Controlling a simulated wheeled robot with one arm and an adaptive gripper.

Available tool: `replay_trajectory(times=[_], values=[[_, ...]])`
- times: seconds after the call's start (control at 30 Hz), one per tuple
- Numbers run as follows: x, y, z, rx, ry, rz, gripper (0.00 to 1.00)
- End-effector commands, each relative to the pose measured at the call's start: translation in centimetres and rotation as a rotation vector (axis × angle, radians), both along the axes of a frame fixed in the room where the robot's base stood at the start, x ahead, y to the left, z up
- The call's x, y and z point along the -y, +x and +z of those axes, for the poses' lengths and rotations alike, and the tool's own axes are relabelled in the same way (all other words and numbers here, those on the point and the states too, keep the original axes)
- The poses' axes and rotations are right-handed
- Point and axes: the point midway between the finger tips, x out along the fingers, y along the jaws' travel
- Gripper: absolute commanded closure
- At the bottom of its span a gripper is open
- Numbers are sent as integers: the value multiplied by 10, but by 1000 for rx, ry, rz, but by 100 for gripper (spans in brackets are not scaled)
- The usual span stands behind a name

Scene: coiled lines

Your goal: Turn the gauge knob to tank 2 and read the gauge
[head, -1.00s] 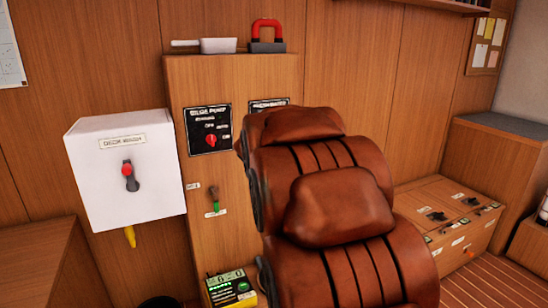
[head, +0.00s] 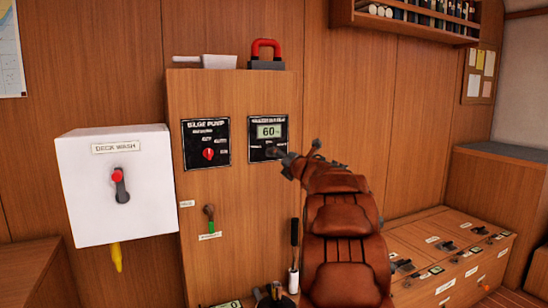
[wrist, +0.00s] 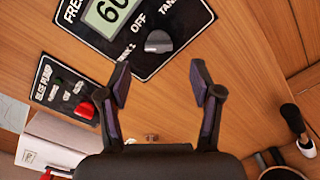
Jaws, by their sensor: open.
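The gauge panel (head: 251,126) is black and sits on the upper right of the wooden cabinet front. Its lit display (head: 269,131) reads 60 with a percent sign. In the wrist view the grey gauge knob (wrist: 158,41) sits below the display, with labels for tank 1, OFF and a partly cut-off tank label around it. I cannot tell which label it points at. My gripper (head: 301,152) is open and empty in front of the panel's lower right. In the wrist view its fingers (wrist: 161,82) are spread, with the knob beyond their tips, apart from them.
The bilge pump panel (head: 206,133), with a red knob (head: 208,154), is left of the gauge. A green-tipped lever (head: 210,218) is below it. A white deck wash box (head: 85,165) juts out at left. Low wooden boxes with switches (head: 440,250) stand at right.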

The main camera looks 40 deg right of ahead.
Motion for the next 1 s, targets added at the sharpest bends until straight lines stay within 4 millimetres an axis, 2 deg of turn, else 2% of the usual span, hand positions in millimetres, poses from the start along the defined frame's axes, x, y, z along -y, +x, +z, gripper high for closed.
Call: replay_trajectory(times=[0.3,0.5,1.0], values=[[11,35,2,2,-1,1,35],[16,48,2,2,0,0,35],[18,54,2,3,1,-1,38]])
